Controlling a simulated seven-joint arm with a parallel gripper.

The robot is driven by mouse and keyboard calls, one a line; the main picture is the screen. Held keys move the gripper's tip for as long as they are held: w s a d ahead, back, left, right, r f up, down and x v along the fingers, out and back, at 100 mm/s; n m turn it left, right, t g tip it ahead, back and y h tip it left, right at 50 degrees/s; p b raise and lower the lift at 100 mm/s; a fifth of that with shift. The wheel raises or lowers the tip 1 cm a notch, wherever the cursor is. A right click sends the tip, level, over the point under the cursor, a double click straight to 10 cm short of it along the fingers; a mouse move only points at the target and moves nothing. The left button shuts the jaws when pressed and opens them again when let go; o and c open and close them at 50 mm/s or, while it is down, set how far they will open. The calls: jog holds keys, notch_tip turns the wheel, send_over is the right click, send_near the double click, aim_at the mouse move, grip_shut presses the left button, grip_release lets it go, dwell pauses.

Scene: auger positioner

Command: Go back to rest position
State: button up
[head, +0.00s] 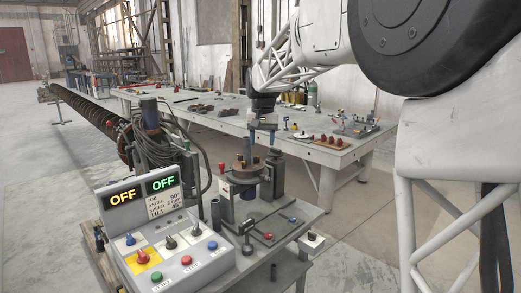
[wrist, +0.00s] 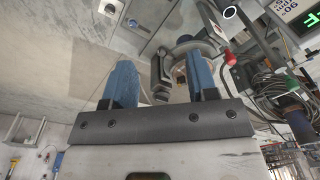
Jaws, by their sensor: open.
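My gripper (head: 262,136) hangs from my white arm, pointing down, above and just behind the positioner (head: 246,172) in the head view. The control box (head: 165,235) at the front shows two "OFF" displays, one yellow and one green. The long auger (head: 90,115) runs back on the left.
A long worktable (head: 215,112) with tools and small parts stands behind the gripper. A red knob (head: 222,167) sticks up beside the positioner, near hanging cables (head: 155,135). The floor at the right of the bench is clear.

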jog(key=s+d, duration=0.4)
jog(key=s, duration=0.3)
jog(key=s+d, duration=0.4)
jog(key=s, duration=0.3)
jog(key=s+d+f, duration=0.3)
jog(key=s+f, duration=0.1)
jog(key=s, duration=0.8)
jog(key=s+d+f+t, duration=0.1)
jog(key=s+d+f, duration=0.2)
jog(key=s, duration=0.9)
jog(key=s+d+f, duration=0.4)
jog(key=s+f, duration=0.2)
jog(key=s, duration=0.6)
jog(key=shift+s+t, duration=0.25)
jog(key=shift+t, duration=0.05)
